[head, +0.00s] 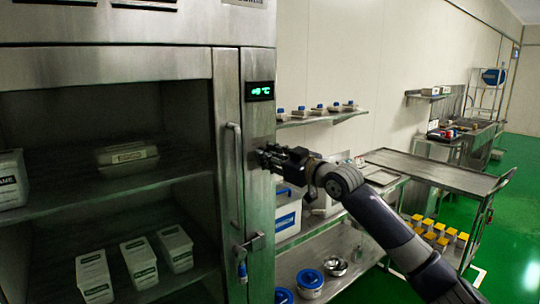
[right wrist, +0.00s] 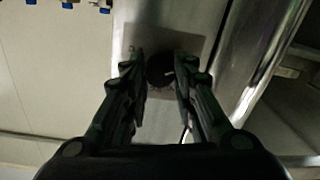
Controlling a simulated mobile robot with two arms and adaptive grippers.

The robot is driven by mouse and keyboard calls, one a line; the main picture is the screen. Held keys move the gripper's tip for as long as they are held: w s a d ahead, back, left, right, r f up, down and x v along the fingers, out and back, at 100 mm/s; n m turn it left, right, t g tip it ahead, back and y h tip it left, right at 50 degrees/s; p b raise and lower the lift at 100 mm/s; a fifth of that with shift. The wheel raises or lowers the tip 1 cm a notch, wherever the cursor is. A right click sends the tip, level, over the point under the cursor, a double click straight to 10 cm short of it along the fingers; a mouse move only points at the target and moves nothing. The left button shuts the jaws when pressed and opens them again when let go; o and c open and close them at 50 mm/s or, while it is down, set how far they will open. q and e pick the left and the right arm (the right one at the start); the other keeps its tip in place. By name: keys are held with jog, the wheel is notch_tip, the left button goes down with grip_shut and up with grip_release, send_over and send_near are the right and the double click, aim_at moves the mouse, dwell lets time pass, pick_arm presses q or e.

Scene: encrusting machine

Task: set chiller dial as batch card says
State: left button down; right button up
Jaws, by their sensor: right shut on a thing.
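The dial (right wrist: 160,70) is a dark round knob on a grey plate in the right wrist view. My right gripper (right wrist: 160,78) is shut on the dial, one finger at each side. In the head view my right gripper (head: 266,157) reaches the cabinet's right front post and hides the dial. I see no batch card that I can read. My left gripper is not in view.
Shelves with bottles (head: 318,111) and boxes stand to the right. A steel cart (head: 440,172) stands beyond my arm. Green floor is open at far right.

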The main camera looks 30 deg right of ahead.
jog(key=shift+a+f+n, duration=0.1)
jog(key=shift+f+n, duration=0.35)
jog(key=shift+n, duration=0.15)
jog(key=o, duration=0.9)
jog(key=shift+o, duration=0.9)
jog(key=shift+r, duration=0.2)
jog(key=shift+r, duration=0.1)
jog(key=s+d, duration=0.1)
jog(key=s, duration=1)
jog(key=shift+s+d, duration=0.35)
jog(key=shift+s, duration=0.05)
